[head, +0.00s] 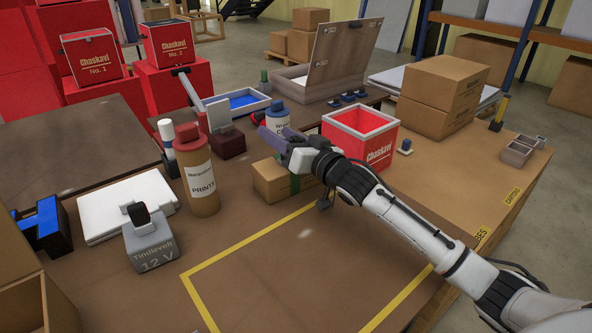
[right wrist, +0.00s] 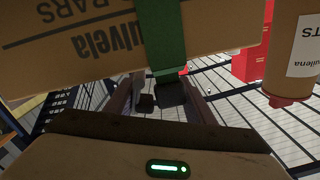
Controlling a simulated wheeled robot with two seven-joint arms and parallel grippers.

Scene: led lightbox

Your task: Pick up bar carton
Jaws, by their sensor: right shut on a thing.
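The bar carton (head: 268,184) is a small brown box with a green strap around it, in the middle of the head view. In the right wrist view the carton (right wrist: 100,35) fills the top, with upside-down print reading "BARS" and the green strap (right wrist: 163,35) running down it. My right gripper (head: 290,150) is over the carton's back right part, shut on it at the strap. The fingers (right wrist: 158,92) meet the strap's lower end in the wrist view. I cannot tell whether the carton is clear of the table. My left gripper is not in view.
A red open box (head: 362,140) stands right of the carton. A brown "PRINTS" bottle (head: 197,175) stands left, and a blue-capped bottle (head: 278,117) behind. A yellow-taped area (head: 300,265) in front is bare. Stacked cartons (head: 440,95) stand at the right.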

